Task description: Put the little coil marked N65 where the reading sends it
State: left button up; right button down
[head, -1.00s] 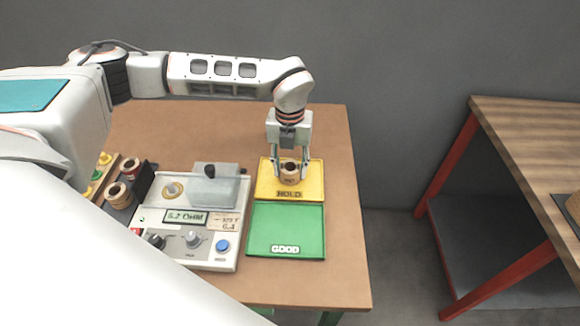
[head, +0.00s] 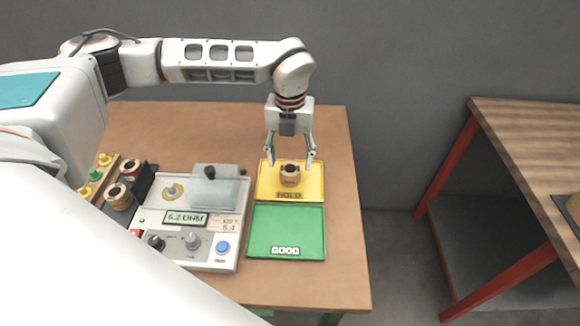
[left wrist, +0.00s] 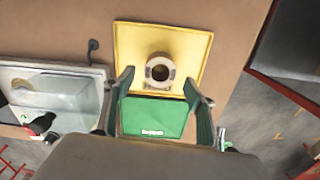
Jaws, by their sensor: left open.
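A small tan coil (head: 290,175) stands upright on the yellow HOLD tray (head: 263,190); its marking is too small to read. In the left wrist view the coil (left wrist: 160,70) shows from above on the yellow tray (left wrist: 130,45). My left gripper (head: 290,158) is open and empty just above and behind the coil, with its fingers apart from it. The green GOOD tray (head: 287,225) is empty, in front of the HOLD tray. My right gripper is not in view.
Two more coils stand in a dark holder (head: 120,205) left of the meter, near coloured pegs (head: 95,174). A clear cover (head: 215,190) with a black knob is on the meter. The table's back right is clear. Another wooden table (head: 530,140) stands at right.

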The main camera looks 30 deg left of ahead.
pick_arm(q)
notch_tip(320, 180, up, 8)
dwell(0.8)
